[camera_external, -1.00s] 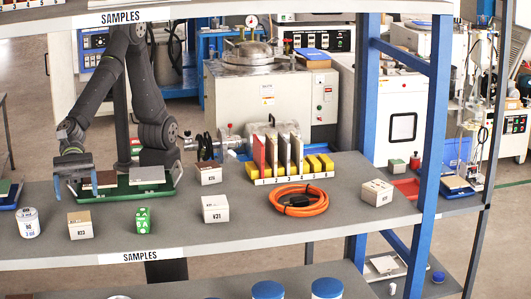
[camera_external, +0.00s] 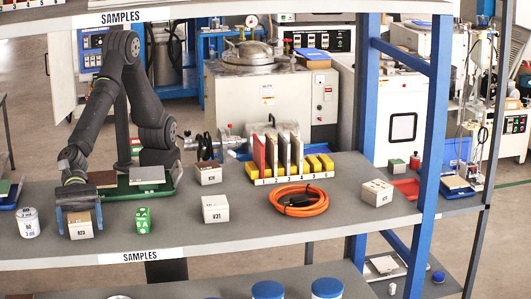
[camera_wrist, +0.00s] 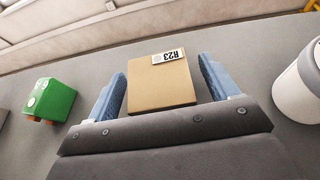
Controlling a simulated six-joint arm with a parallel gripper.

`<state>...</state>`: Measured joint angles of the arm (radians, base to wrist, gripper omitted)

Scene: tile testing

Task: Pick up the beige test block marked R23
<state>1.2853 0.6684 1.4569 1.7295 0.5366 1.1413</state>
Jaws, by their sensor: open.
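The beige test block marked R23 (camera_external: 80,226) sits on the grey shelf near its front edge, at the left in the external view. In the wrist view the block (camera_wrist: 160,82) lies between the two blue fingers, its R23 label towards the top of the picture. My gripper (camera_external: 78,216) is open, with its fingers down on either side of the block. In the wrist view my gripper (camera_wrist: 163,84) shows small gaps between each finger and the block.
A white can (camera_external: 29,223) stands close on the left of the block, and a green block (camera_external: 143,220) on the right. Behind is a green tray (camera_external: 150,190) with tiles. A white V31 block (camera_external: 215,209) and an orange cable coil (camera_external: 298,200) are farther right.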

